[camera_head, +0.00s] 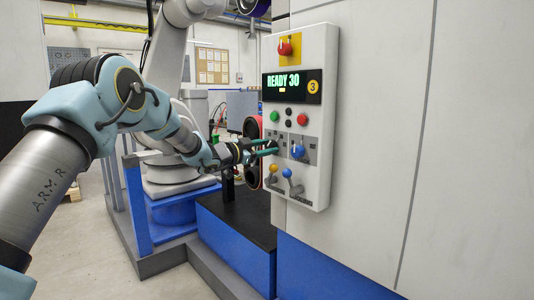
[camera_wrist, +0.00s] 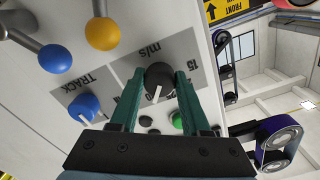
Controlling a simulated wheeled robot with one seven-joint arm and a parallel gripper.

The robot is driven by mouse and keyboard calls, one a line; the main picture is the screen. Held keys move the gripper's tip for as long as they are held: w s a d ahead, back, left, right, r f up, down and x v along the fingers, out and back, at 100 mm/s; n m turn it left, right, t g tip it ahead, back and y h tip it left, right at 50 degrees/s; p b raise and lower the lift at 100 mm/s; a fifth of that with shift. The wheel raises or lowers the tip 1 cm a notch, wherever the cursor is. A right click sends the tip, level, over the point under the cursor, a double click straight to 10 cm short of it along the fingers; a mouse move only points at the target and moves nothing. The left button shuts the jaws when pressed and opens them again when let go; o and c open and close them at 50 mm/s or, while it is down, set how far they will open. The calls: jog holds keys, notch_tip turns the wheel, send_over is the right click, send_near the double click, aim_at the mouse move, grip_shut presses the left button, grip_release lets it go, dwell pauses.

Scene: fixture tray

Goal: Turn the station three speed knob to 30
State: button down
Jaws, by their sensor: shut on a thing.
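The station three panel (camera_head: 312,195) is a pale upright box with a round yellow 3 badge. Its display (camera_head: 290,85) reads READY 30. The black speed knob (camera_wrist: 158,72) shows in the wrist view on a grey plate marked m/s, with 15 and 0 partly visible. Its white pointer line points down in that picture, between my fingers. My gripper (camera_wrist: 159,82) has its green fingers on both sides of the knob and is shut on it. In the head view my gripper (camera_head: 263,147) reaches the panel's left side and mostly hides the knob.
The blue TRACK knob (camera_wrist: 84,106) sits close beside my gripper. Two levers with an orange ball (camera_wrist: 102,33) and a blue ball (camera_wrist: 55,58) stick out nearby. Buttons (camera_head: 302,119) and a red switch (camera_head: 285,48) are higher on the panel.

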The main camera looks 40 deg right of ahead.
dwell(0.3)
jog(key=shift+c, duration=1.8)
grip_release()
jog(key=a+b, duration=0.1)
jog(key=a, duration=1)
jog(key=shift+w+b, duration=0.3)
jog(key=shift+w, duration=0.05)
